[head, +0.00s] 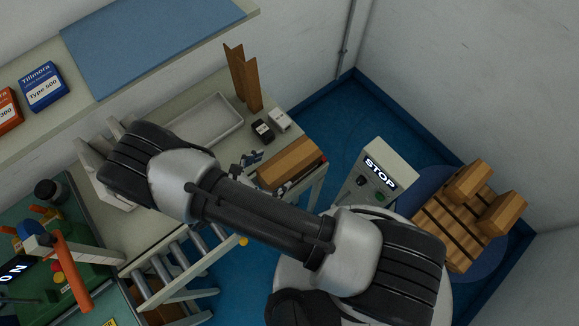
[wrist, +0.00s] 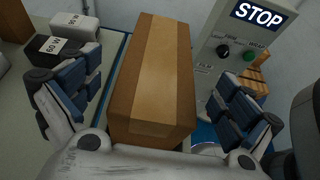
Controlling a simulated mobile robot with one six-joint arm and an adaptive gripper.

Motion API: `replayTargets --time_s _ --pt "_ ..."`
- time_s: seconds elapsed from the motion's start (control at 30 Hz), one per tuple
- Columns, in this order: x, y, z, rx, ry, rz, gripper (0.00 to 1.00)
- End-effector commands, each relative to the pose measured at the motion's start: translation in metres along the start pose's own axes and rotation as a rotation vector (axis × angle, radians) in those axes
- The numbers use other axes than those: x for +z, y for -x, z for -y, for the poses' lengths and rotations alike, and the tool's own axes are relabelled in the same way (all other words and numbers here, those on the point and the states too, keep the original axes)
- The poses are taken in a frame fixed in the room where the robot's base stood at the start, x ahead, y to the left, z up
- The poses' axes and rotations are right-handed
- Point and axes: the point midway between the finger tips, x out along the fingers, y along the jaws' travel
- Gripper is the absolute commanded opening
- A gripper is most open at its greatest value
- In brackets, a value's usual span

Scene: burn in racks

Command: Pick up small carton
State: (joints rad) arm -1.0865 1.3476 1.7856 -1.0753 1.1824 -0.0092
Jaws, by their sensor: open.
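The small carton (head: 290,162) is a long brown box with a lighter tape strip, lying near the right end of the pale bench. In the wrist view the carton (wrist: 153,75) stretches away from me between my fingers. My gripper (wrist: 157,98) is open, with one blue-padded finger on each side of the carton and a visible gap on both sides. In the head view my gripper (head: 266,174) is at the carton's near-left side, partly hidden by my arm.
A black block (head: 262,131) and a white block (head: 280,120) sit just behind the carton. A grey tray (head: 205,128) and a brown upright bracket (head: 243,80) are farther back. A STOP box (head: 382,170) stands close to the right, near a wooden pallet (head: 450,226).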

Motion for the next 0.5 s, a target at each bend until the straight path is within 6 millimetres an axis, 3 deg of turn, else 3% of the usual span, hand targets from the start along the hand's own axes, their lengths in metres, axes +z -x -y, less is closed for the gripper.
replayTargets --time_s 0.33,0.5 --pt "0.004 -0.042 0.001 -0.004 -0.001 0.0 0.98" --pt "0.004 -0.054 0.0 -0.001 -0.001 -0.001 0.98"
